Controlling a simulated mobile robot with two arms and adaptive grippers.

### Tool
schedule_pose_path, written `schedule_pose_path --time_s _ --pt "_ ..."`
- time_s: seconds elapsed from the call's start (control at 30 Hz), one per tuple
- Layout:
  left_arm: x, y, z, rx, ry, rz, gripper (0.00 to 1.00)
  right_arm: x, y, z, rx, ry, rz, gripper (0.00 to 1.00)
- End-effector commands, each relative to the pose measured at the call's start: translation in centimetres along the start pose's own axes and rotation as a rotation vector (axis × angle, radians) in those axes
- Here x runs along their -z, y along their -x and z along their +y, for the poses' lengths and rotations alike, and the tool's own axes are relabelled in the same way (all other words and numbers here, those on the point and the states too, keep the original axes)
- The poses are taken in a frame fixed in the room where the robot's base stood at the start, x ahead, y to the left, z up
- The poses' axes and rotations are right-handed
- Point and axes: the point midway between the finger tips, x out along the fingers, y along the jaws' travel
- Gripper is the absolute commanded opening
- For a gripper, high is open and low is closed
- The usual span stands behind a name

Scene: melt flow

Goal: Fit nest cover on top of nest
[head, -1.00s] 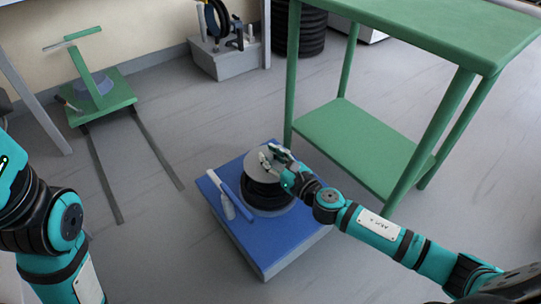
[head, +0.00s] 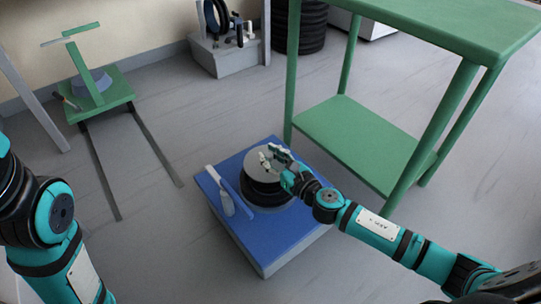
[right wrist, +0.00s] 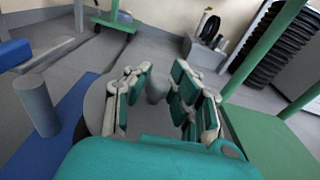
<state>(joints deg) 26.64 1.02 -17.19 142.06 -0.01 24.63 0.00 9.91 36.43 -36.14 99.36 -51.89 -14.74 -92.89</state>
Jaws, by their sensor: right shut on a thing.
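The nest (head: 266,196) is a black ribbed round stack on the blue platform. The nest cover (head: 254,163) is a pale grey disc over its top. Whether it rests fully on the nest or a small gap remains, I cannot tell. My right gripper (head: 270,157) is at the cover's top and shut on its knob. In the right wrist view the grey knob (right wrist: 155,88) stands between the fingers (right wrist: 158,92), with part of the grey disc to the left. My left arm shows at the left edge of the head view; its gripper is out of frame.
The blue platform (head: 287,243) carries a pale brush-like tool (head: 222,191) beside the nest. A green table with a lower shelf (head: 360,143) stands close on the right. A green cart (head: 103,99) on rails is at the back left. Open floor lies between.

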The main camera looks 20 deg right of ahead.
Motion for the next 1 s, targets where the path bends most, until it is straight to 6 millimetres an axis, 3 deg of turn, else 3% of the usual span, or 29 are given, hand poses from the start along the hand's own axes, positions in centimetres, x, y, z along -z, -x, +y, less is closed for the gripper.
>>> schedule_pose_path --time_s 0.03,0.07,0.27,0.53,0.67,1.0 --pt "0.1 0.1 0.1 -0.001 0.0 0.003 0.4 0.2 0.0 0.0 0.0 0.0 -0.001 0.0" --pt "0.1 -0.1 0.1 -0.003 -0.001 0.007 0.4 0.2 0.0 0.0 0.0 0.0 -0.001 0.22" --pt "0.3 -0.4 0.1 -0.006 -0.002 0.016 0.4 0.1 0.0 0.0 0.0 0.0 -0.001 0.48" --pt "0.0 0.0 0.1 -0.01 -0.003 0.001 0.4 0.2 0.1 0.0 0.0 -0.001 0.001 0.48" --pt "0.0 0.0 0.1 -0.009 -0.003 0.003 0.4 0.3 1.1 0.0 -0.001 -0.001 0.002 0.48" --pt "0.1 -0.1 0.1 -0.007 -0.002 0.006 0.4 0.3 8.1 0.1 -0.001 -0.004 0.005 0.48"
